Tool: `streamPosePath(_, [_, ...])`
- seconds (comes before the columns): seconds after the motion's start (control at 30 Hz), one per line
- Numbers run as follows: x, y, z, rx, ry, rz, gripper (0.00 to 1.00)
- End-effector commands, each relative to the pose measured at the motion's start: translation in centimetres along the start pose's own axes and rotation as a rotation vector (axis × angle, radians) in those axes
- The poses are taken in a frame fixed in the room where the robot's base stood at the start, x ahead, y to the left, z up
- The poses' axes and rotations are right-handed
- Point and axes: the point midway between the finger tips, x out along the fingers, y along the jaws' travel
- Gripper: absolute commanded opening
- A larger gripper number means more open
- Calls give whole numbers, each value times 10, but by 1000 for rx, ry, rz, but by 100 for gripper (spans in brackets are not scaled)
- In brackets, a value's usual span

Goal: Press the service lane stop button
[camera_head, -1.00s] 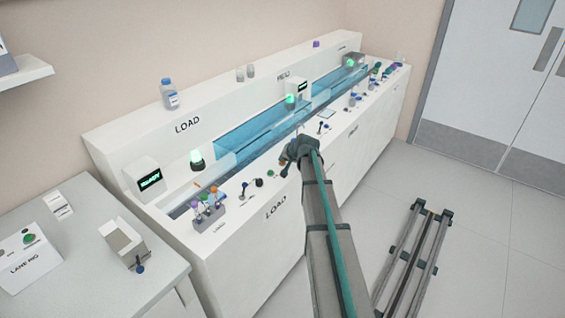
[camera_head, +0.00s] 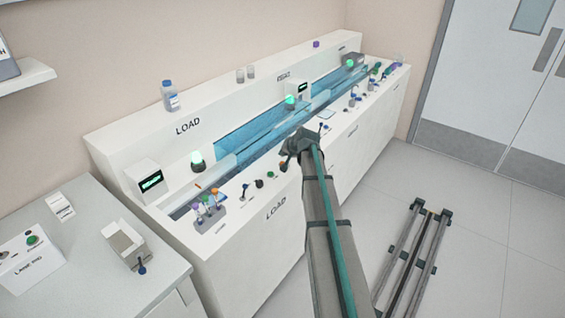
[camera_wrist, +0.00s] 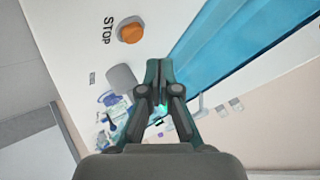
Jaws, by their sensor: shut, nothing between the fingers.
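An orange round button (camera_wrist: 130,32) sits on the white panel next to a printed STOP label (camera_wrist: 108,30) in the wrist view. I cannot tell whether that label belongs to the service lane. My gripper (camera_wrist: 158,64) is shut and empty, with its fingertips apart from the button in the picture, below and right of it. A grey cylindrical part (camera_wrist: 121,78) stands beside the fingers. In the head view my gripper (camera_head: 290,152) is over the front ledge of the long white bench, and the orange button cannot be made out clearly there.
The white bench (camera_head: 245,255) has a blue channel (camera_head: 235,140) along it. A rack of capped tubes (camera_head: 209,214) and a green button (camera_head: 270,174) are left of my gripper. Several small items stand along the ledge's far right. A side counter (camera_head: 85,235) is at left.

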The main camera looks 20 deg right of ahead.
Motion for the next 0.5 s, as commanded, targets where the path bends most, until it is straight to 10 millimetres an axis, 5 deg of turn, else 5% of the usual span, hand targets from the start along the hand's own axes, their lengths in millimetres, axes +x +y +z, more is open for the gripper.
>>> streamPosePath(0.5, [-23, -17, -17, 0, -1, 1, 0])
